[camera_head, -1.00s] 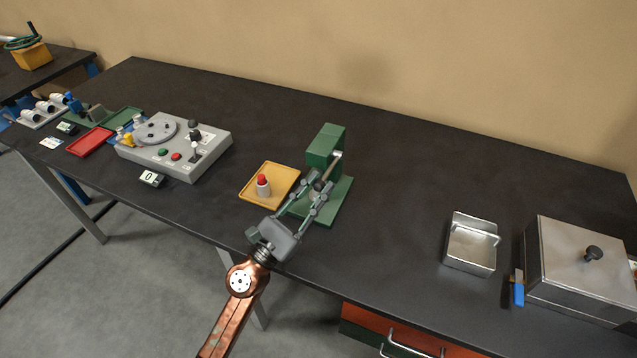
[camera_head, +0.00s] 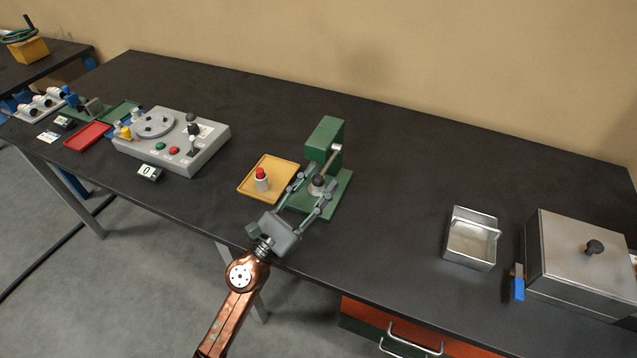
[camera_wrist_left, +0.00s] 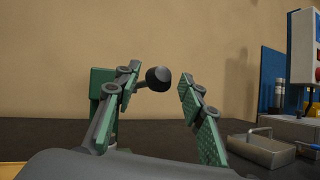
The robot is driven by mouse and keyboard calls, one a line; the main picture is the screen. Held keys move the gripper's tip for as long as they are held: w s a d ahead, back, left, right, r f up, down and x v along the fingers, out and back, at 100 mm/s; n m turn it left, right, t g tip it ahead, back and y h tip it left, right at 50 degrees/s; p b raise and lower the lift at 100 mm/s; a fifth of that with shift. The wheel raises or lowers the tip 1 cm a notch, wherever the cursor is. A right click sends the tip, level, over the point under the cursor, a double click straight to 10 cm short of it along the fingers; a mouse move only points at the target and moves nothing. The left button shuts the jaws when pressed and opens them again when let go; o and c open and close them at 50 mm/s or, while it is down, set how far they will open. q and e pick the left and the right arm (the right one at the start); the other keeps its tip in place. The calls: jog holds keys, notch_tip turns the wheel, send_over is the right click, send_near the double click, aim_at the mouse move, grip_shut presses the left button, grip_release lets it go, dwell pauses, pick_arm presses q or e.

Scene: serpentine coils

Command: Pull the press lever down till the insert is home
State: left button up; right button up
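The green press (camera_head: 324,140) stands on its green base near the middle of the table. Its metal lever (camera_head: 336,155) slopes down toward me and ends in a dark round knob (camera_head: 318,180). My left gripper (camera_head: 314,179) is open, with its fingers on either side of the knob. In the left wrist view the knob (camera_wrist_left: 158,79) sits between the fingertips, with a gap to the right finger; contact with the left one is unclear. The insert cannot be made out inside the press. My right gripper is not in view.
A yellow tray (camera_head: 281,166) holding a red-topped piece (camera_head: 262,178) lies left of the press. A grey control box (camera_head: 200,153) is farther left. A metal bin (camera_head: 471,251) and a lidded metal box (camera_head: 570,275) stand right. Table between press and bin is clear.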

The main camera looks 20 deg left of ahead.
pick_arm(q)
jog(key=shift+s, duration=0.1)
jog(key=v, duration=1.2)
